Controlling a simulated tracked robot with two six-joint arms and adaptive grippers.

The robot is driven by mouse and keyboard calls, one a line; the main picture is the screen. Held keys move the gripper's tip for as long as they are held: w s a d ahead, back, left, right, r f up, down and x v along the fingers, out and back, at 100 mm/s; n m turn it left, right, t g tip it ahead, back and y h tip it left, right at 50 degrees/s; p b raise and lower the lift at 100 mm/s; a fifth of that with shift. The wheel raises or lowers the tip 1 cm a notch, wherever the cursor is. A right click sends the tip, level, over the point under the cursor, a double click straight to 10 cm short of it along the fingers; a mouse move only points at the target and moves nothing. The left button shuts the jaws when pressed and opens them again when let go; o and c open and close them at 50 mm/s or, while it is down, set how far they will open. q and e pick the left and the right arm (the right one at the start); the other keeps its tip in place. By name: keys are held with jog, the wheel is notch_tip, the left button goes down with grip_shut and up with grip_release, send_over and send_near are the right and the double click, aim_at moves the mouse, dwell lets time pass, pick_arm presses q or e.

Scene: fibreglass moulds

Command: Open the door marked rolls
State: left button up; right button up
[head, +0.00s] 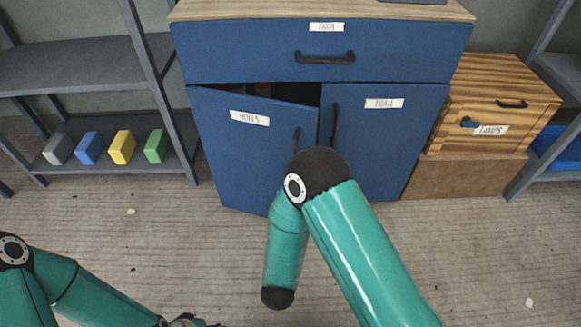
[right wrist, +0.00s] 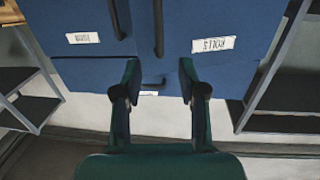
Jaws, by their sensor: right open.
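The blue door marked rolls (head: 235,150) is the left door of the cabinet. It stands slightly ajar, with a dark gap along its top edge. Its black upright handle (head: 297,141) is near its right edge. In the right wrist view, which is upside down, the rolls door (right wrist: 222,70) is at right and its handle (right wrist: 158,25) at upper middle. My right gripper (right wrist: 158,75) is open and empty, its fingers apart in front of the cabinet. My arm hides it in the head view. My left gripper (head: 186,321) barely shows at the bottom edge.
The foam door (head: 385,140) is shut, and the drawer (head: 400,50) above looks shut. A wooden lamps box (head: 500,95) stands right of the cabinet. A shelf (head: 80,65) with several coloured blocks is at left. The floor (head: 130,235) in front at left is mostly clear.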

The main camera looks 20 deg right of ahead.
jog(key=x, duration=0.5)
jog(key=b+x, duration=0.1)
jog(key=x, duration=0.5)
jog(key=r+x, duration=0.1)
jog(key=x, duration=0.4)
jog(key=shift+w+d+b, duration=0.2)
jog(key=shift+w+b, duration=0.1)
jog(key=shift+b, duration=0.1)
grip_shut()
